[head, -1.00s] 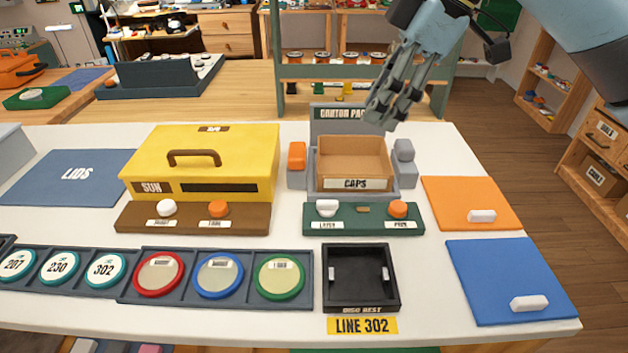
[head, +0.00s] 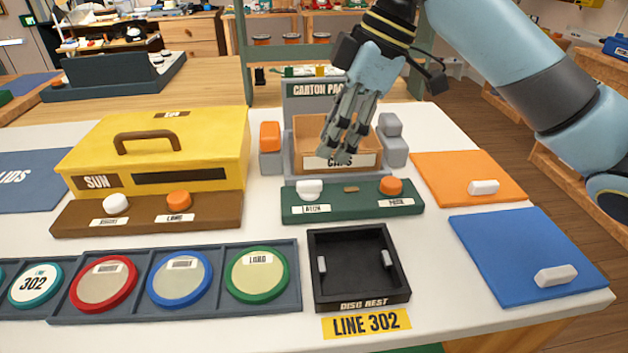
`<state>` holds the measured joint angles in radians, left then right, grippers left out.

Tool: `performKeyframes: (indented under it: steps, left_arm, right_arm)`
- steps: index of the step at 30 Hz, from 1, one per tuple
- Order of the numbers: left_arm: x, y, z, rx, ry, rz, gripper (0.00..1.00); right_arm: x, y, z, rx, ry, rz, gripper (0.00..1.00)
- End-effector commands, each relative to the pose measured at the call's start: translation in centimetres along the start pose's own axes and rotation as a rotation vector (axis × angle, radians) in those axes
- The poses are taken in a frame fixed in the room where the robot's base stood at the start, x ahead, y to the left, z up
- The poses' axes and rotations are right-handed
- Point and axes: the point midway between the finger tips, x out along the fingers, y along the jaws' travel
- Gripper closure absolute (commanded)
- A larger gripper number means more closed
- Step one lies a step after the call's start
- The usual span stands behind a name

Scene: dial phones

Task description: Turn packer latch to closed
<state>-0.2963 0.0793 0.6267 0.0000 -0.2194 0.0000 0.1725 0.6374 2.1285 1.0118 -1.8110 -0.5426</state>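The carton packer (head: 317,89) stands at the back of the white table, with a carton marked CAPS (head: 308,130) in its grey frame. On the packer's green base (head: 345,207) are a white latch knob (head: 309,189) at the left and an orange knob (head: 391,186) at the right. The small label under the white knob is hard to read. My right gripper (head: 340,154) points down in front of the carton, above and between the knobs. It covers part of the carton. Its fingers are close together and appear empty; whether they are fully shut is unclear. My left gripper is out of view.
A yellow SUN box (head: 212,153) with a brown knob base stands left of the packer. A black disc rest (head: 359,296) and a tray of colored discs (head: 292,270) lie in front. Orange (head: 443,164) and blue (head: 500,240) panels with white handles lie at right.

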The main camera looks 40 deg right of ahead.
Motion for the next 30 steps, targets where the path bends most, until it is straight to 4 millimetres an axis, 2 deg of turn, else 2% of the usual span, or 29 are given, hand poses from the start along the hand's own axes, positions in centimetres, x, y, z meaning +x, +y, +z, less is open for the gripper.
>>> performKeyframes:
  steps: [1, 3, 9, 15, 23, 30]
  left_arm:
    - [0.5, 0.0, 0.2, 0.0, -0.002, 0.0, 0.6]
    - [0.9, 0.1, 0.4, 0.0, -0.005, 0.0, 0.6]
    - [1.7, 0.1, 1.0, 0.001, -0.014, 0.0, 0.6]
    - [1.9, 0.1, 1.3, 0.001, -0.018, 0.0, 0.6]
    - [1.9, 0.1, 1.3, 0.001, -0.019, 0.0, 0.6]
    - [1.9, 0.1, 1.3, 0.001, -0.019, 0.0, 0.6]
  right_arm:
    - [1.4, -0.1, 0.0, 0.003, 0.004, -0.005, 0.62]
    - [2.9, -0.1, 0.0, 0.003, 0.002, -0.006, 0.62]
    - [6.1, -0.1, 0.1, 0.002, 0.001, -0.003, 0.62]
    - [7.4, 0.0, 0.1, 0.0, -0.001, -0.001, 0.62]
    - [7.4, 0.0, 0.1, 0.0, -0.002, 0.0, 0.62]
    - [7.4, 0.0, 0.1, 0.0, -0.002, 0.0, 0.94]
